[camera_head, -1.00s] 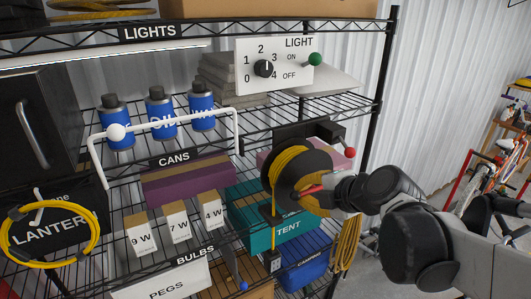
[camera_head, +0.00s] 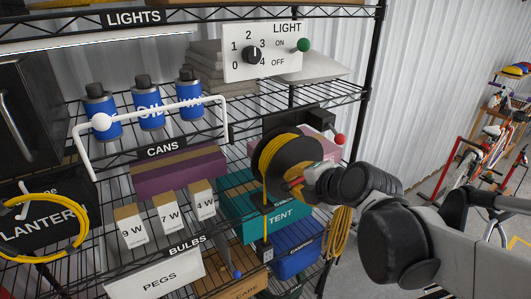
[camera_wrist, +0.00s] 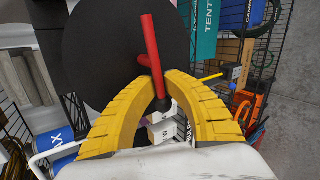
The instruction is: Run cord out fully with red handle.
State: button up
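The cord reel (camera_head: 292,150) is a dark drum wound with yellow cord (camera_head: 266,172), mounted at the shelf's right end. Cord runs down from its left side to a small dark end piece (camera_head: 264,251). The red handle (camera_head: 296,184) is on the reel's near face; in the wrist view the red handle (camera_wrist: 149,40) stands in front of the black disc (camera_wrist: 105,45). My gripper (camera_wrist: 160,80) has its yellow fingers closed around the handle's lower part, whose black end shows between them. In the head view my gripper (camera_head: 304,182) partly hides the reel's face.
A lever with a red knob (camera_head: 339,138) is beside the reel. A teal TENT box (camera_head: 262,215), a blue box (camera_head: 296,250) and a hanging yellow coil (camera_head: 338,232) are close below. The light panel (camera_head: 265,50) is above. Open floor lies right of the shelf.

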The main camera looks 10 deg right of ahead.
jog(key=o, duration=0.3)
jog(key=shift+s, duration=0.1)
jog(key=v, duration=1.2)
jog(key=shift+r, duration=0.1)
jog(key=shift+o, duration=0.6)
